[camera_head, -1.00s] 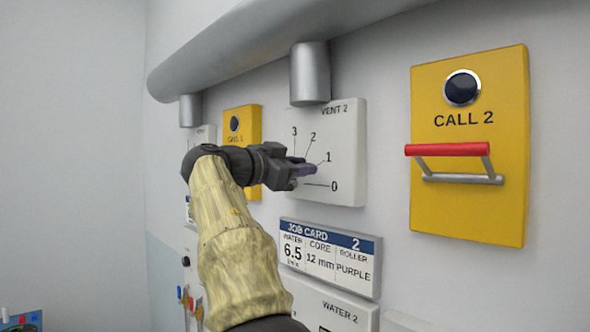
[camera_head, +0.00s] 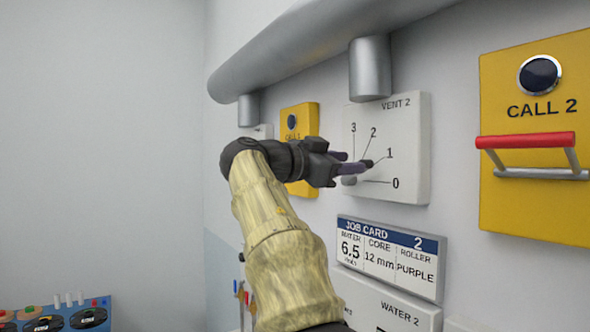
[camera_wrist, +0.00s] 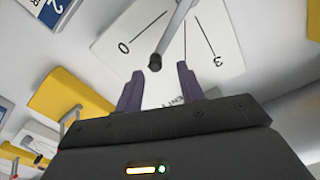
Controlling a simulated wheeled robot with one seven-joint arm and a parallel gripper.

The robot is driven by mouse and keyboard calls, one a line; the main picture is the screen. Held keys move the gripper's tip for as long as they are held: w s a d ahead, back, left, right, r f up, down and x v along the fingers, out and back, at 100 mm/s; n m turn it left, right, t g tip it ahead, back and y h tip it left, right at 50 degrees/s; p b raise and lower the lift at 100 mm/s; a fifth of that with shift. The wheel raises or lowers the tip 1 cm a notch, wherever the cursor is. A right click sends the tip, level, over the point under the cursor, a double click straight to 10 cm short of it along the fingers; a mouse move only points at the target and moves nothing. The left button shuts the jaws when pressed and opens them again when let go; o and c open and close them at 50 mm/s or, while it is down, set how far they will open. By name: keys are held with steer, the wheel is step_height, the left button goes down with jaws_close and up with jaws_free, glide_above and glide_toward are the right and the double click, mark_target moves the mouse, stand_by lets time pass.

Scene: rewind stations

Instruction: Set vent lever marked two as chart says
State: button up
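The VENT 2 panel (camera_head: 413,120) is a white plate marked 0, 1, 2 and 3, with a line to each number. Its lever has a grey hub (camera_head: 349,181) low on the panel's left; its dark-tipped end (camera_wrist: 155,62) shows in the wrist view. The lever appears near the 1 line, but its exact setting is hard to tell. My gripper (camera_head: 356,163) is in front of the panel. In the wrist view my gripper (camera_wrist: 160,85) has its two purple fingers apart, with the lever tip just beyond the gap between them. It holds nothing. No chart is clearly in view.
The JOB CARD 2 (camera_head: 388,262) below reads 6.5, 12 mm, PURPLE. A yellow CALL 2 panel (camera_head: 540,85) with a protruding red-topped bar (camera_head: 525,141) is at right. A yellow CALL 1 panel (camera_head: 312,118) is behind my gripper. A grey pipe (camera_head: 300,60) runs above.

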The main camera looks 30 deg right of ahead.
steer(key=s+a+b, duration=0.1)
steer(key=a, duration=1.2)
steer(key=shift+b, duration=0.35)
